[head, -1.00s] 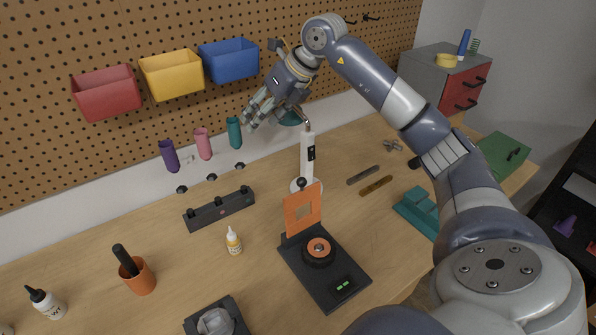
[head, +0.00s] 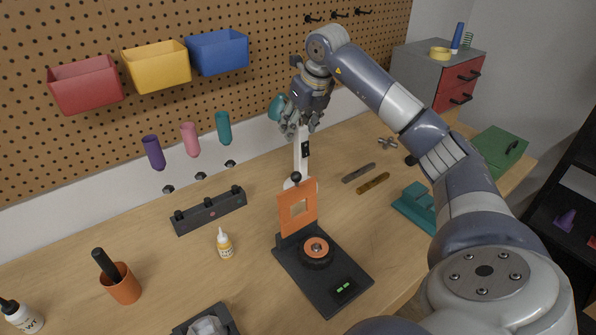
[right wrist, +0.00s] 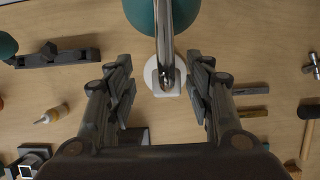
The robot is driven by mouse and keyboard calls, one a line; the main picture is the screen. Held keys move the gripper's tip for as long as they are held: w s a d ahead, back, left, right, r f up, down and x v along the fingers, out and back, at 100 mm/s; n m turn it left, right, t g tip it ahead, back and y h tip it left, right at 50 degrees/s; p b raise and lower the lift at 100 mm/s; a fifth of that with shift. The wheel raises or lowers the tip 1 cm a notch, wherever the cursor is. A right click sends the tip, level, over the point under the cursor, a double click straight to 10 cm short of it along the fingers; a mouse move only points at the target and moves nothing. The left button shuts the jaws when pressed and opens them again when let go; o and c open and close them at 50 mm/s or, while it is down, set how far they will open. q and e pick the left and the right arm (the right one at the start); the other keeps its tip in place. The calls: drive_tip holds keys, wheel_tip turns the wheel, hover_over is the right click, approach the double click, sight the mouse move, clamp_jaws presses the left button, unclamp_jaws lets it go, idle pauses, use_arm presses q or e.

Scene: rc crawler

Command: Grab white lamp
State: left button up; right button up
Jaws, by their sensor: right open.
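The white lamp (head: 301,160) stands upright on the bench, with a white post, a black switch and a teal shade (head: 277,106) to its upper left. My right gripper (head: 301,128) points down over the top of the post, with its fingers spread. In the right wrist view, my right gripper (right wrist: 160,76) is open, and the lamp's shiny stem (right wrist: 164,38) and white base (right wrist: 158,86) show between the fingers, apart from both. The lamp's base is partly hidden in the head view behind an orange plate. My left gripper is not in view.
The orange plate (head: 297,211) stands on a black device (head: 335,287) in front of the lamp. Flat bars (head: 373,183) and a teal block (head: 414,207) lie right. A pegboard with bins is behind.

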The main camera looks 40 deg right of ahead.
sight(298, 137)
drive_tip(key=shift+d+f, duration=0.1)
drive_tip(key=shift+f, duration=0.25)
drive_tip(key=x, duration=0.1)
drive_tip(key=p+x, duration=0.2)
drive_tip(key=x, duration=0.1)
drive_tip(key=shift+s+d, duration=0.2)
drive_tip(key=shift+d, duration=0.1)
drive_tip(key=shift+w+f, duration=0.1)
drive_tip(key=shift+f, duration=0.15)
drive_tip(key=shift+r, duration=0.15)
clamp_jaws()
